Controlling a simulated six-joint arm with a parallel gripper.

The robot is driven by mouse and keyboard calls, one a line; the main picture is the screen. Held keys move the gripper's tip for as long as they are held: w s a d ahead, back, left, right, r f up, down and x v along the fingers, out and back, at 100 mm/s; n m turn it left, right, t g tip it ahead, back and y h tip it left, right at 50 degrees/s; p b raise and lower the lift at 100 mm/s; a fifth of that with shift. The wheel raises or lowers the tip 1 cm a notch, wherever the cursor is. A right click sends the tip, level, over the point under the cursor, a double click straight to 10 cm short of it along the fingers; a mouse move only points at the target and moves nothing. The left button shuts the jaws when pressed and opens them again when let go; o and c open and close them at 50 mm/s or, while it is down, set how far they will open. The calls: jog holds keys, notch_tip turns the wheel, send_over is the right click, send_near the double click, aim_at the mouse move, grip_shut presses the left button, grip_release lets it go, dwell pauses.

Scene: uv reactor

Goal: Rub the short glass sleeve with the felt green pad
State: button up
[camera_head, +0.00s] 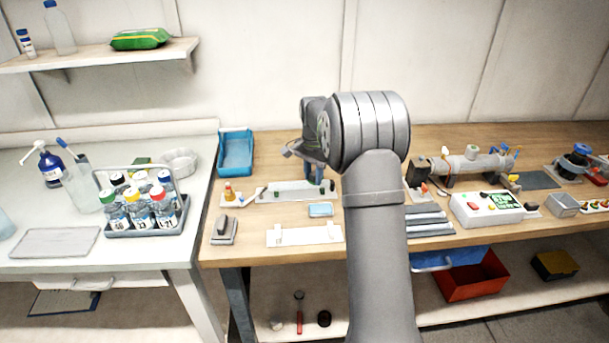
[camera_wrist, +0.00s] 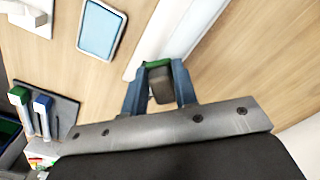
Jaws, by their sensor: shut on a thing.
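My gripper (camera_wrist: 160,82) points down over the bench, with its blue fingers shut on the green pad (camera_wrist: 158,63), a dark grey block with a green edge. In the head view my gripper (camera_head: 313,174) is over the right part of a pale plate (camera_head: 297,196), partly hidden by my arm. The pale plate (camera_wrist: 187,35) lies beyond the pad in the wrist view. I cannot clearly make out the short glass sleeve against it, nor tell whether the pad touches anything.
A light blue tray (camera_head: 321,210) and a white fixture (camera_head: 305,236) lie in front of the plate. A dark rack (camera_wrist: 62,118) holds green-topped and blue-topped items. A blue bin (camera_head: 236,153) stands at the back left. A control box (camera_head: 485,209) is to the right.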

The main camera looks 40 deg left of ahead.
jog(key=shift+w+d+r, duration=0.1)
jog(key=shift+w+d, duration=0.15)
jog(key=shift+r, duration=4)
